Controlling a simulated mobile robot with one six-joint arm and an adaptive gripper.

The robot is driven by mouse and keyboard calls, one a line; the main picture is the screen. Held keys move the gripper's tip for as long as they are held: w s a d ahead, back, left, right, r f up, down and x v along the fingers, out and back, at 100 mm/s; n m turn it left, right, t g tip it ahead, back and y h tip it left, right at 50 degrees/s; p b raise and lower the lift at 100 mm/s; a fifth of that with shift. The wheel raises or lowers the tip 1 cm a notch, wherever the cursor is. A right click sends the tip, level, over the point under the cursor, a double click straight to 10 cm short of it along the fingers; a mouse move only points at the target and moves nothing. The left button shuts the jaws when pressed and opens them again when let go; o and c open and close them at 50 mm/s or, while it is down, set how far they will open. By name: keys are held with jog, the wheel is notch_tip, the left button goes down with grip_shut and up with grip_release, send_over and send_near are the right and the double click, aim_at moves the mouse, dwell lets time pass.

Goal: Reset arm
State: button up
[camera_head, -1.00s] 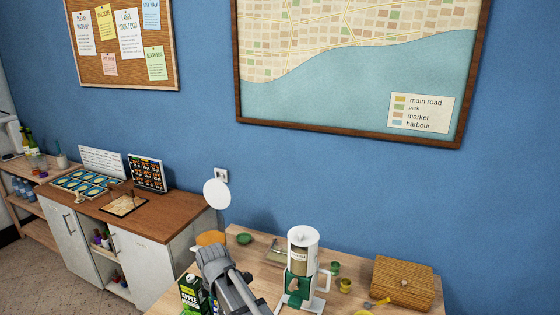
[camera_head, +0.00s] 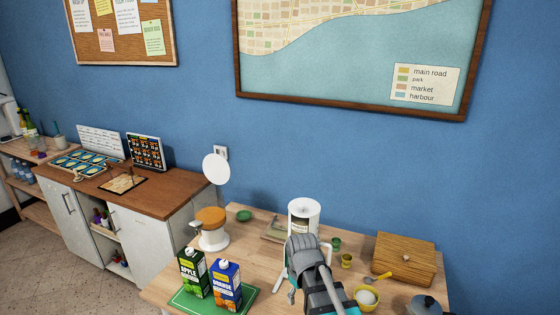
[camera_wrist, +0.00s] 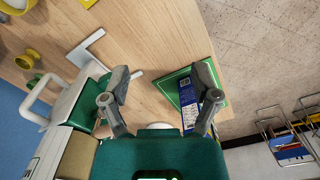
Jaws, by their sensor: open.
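The wrist view looks down on the table. A blue carton (camera_wrist: 190,112) on a green mat (camera_wrist: 172,88) shows behind the right finger. In the head view my arm rises in front of the white and green dispenser (camera_head: 304,212) and hides most of it. The fingertips cannot be made out clearly there.
An apple carton (camera_head: 193,272) and an orange carton (camera_head: 226,284) stand on the green mat (camera_head: 250,292), left of my arm. A wooden box (camera_head: 404,258), yellow bowl (camera_head: 367,297) and grey pot (camera_head: 424,306) are to the right. An orange-topped white appliance (camera_head: 211,230) stands behind the cartons.

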jog(key=s+d+f+m+b, duration=0.2)
jog(key=s+d+m, duration=0.3)
jog(key=d+m, duration=0.3)
jog(key=d+f, duration=0.1)
jog(key=d, duration=0.2)
jog(key=shift+f+b, duration=0.2)
jog(key=shift+b, duration=0.2)
